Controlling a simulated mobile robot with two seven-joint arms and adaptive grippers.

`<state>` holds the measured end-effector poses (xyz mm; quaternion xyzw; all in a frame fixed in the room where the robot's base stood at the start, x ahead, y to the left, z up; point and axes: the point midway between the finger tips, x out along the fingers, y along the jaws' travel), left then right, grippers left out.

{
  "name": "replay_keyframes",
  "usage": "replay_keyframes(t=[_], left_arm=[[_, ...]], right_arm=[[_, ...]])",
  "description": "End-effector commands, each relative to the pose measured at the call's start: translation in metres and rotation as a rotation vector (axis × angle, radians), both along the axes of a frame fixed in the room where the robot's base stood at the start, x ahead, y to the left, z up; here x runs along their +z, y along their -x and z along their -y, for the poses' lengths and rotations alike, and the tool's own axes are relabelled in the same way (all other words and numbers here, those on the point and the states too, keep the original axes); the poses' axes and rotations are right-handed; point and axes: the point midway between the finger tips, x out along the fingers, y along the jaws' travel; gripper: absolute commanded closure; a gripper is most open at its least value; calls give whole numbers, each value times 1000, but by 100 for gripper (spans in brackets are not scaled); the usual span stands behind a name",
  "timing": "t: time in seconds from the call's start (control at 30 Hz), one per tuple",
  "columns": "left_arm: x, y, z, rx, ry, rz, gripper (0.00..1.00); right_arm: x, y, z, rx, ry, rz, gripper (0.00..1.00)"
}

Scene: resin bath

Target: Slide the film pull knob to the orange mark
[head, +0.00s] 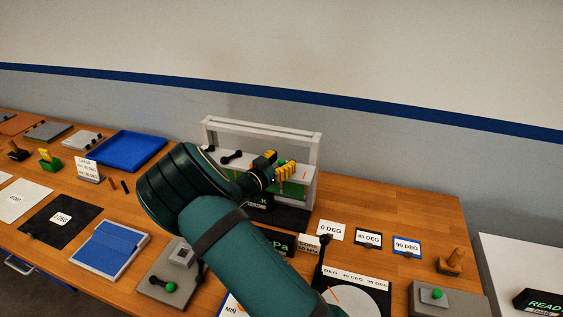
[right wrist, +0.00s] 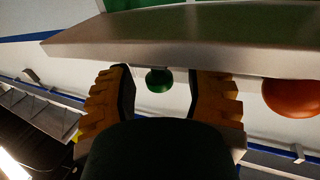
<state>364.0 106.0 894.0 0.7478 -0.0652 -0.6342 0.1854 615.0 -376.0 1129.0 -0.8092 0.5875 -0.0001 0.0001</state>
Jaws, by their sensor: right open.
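A grey frame (head: 262,130) with a white top shelf and a green panel stands toward the back of the table. My right gripper (head: 288,172) is at the right part of this frame, its yellow fingers open. In the right wrist view, a green knob (right wrist: 158,80) shows between the two spread fingers of the gripper (right wrist: 163,98), with a gap on both sides. An orange rounded shape (right wrist: 292,97) is to the right of the right finger. Which one is the mark, I cannot tell for sure. My left gripper is not in view.
A grey bar (right wrist: 180,35) crosses above the fingers in the right wrist view. A black dumbbell-shaped part (head: 232,158) is on the frame's left. Angle cards (head: 331,231) and a dial (head: 365,300) lie to the right. A blue tray (head: 128,150) is at the left.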

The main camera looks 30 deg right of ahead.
Motion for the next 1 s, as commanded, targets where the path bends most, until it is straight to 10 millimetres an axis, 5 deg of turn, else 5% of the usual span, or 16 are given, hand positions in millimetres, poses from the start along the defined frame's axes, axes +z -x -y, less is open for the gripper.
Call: replay_keyframes(t=[0.17,0.3,0.33,0.63,1.0], left_arm=[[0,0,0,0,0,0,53],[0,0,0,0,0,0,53],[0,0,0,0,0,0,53],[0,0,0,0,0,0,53],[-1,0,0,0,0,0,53]], right_arm=[[0,0,0,0,0,0,49],[0,0,0,0,0,0,98],[0,0,0,0,0,0,100],[2,5,5,-4,3,3,100],[3,52,46,-3,7,4,100]])
